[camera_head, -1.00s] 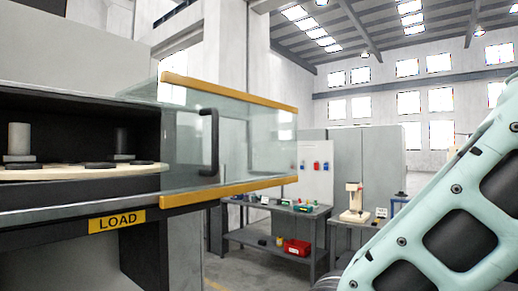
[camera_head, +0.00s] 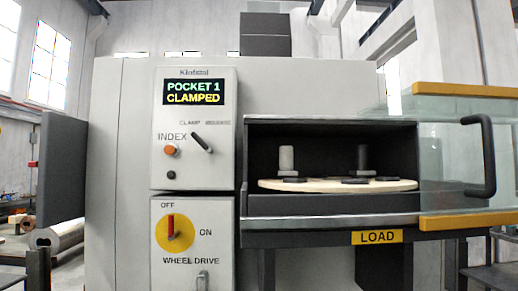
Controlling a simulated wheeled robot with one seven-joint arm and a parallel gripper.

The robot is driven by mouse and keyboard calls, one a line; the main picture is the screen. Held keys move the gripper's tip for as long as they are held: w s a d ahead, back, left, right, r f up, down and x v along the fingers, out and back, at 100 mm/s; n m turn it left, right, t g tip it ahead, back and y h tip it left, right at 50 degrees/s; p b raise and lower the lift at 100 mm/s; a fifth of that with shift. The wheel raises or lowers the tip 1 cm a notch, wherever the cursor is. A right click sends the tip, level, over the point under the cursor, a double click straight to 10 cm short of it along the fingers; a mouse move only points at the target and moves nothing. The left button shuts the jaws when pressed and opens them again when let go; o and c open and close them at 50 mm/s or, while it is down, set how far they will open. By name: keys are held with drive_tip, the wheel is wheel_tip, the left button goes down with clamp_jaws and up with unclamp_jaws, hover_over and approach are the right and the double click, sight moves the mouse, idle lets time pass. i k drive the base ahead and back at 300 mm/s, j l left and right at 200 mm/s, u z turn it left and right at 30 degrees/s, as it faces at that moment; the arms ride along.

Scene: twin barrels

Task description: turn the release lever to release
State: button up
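The release lever (camera_head: 201,142) is a short black handle on the grey control panel (camera_head: 222,110). It slants, with its upper end toward the word CLAMP at upper left. The label to the right of CLAMP is too blurred to read. The display (camera_head: 194,92) above reads "POCKET 1 CLAMPED". Inside the open load bay a pale round table (camera_head: 320,186) carries a grey cylinder (camera_head: 286,159) and a darker cylinder (camera_head: 362,158) on dark blocks. My gripper is not in view.
An orange INDEX button (camera_head: 171,150) sits left of the lever. Below is a red switch on a yellow disc (camera_head: 174,233), pointing to OFF. A glass door (camera_head: 450,160) with a black handle (camera_head: 487,155) and yellow rails stands right of the bay.

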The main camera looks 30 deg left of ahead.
sight(208, 150)
drive_tip(key=u, duration=1.55)
